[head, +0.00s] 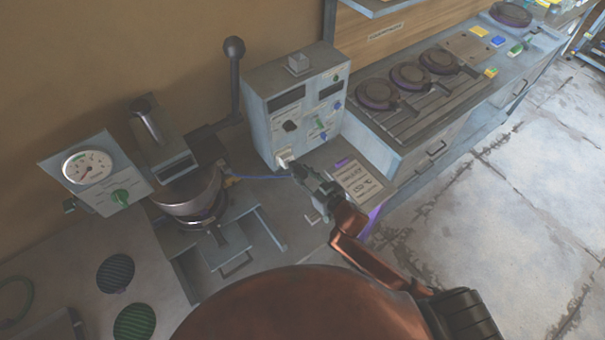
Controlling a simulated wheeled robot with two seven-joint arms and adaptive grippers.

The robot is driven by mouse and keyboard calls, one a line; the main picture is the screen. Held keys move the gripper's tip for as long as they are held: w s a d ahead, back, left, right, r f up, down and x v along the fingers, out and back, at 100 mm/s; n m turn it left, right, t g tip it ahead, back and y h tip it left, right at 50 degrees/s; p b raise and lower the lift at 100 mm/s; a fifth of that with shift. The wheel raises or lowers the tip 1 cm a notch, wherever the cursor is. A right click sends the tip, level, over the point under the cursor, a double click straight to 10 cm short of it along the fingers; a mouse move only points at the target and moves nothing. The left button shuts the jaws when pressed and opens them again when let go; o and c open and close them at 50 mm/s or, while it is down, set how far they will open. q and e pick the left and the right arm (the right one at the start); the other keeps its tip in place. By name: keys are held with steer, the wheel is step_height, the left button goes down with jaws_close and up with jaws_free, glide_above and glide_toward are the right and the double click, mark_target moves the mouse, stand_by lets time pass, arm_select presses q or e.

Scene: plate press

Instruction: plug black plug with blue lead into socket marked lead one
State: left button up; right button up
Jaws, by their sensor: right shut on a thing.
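The grey control box (295,110) stands against the wall at the middle of the head view, with dark displays, knobs and small labels on its front. A pale label (284,157) sits low on its front, where the sockets are too small to read. A blue lead (262,177) runs from the press to the fingertips of my right gripper (298,172). That gripper is shut on the black plug, which is mostly hidden between the fingers. The fingertips are close to the lower front of the box; whether the plug touches a socket cannot be told. My left gripper is out of view.
The press with a round heated plate (190,195) and long lever (235,75) stands left of the box. A gauge box (95,172) is farther left. A printed card (358,182) lies right of my gripper. A rack with round dark plates (410,75) stands at right.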

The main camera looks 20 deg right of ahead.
mark_target(297, 169)
steer(key=shift+p, duration=0.7)
stand_by(0.8)
steer(key=shift+b+x, duration=0.4)
steer(key=shift+x, duration=1.65)
steer(key=o, duration=1.2)
steer(key=shift+o, duration=0.2)
steer(key=shift+s+d, duration=0.1)
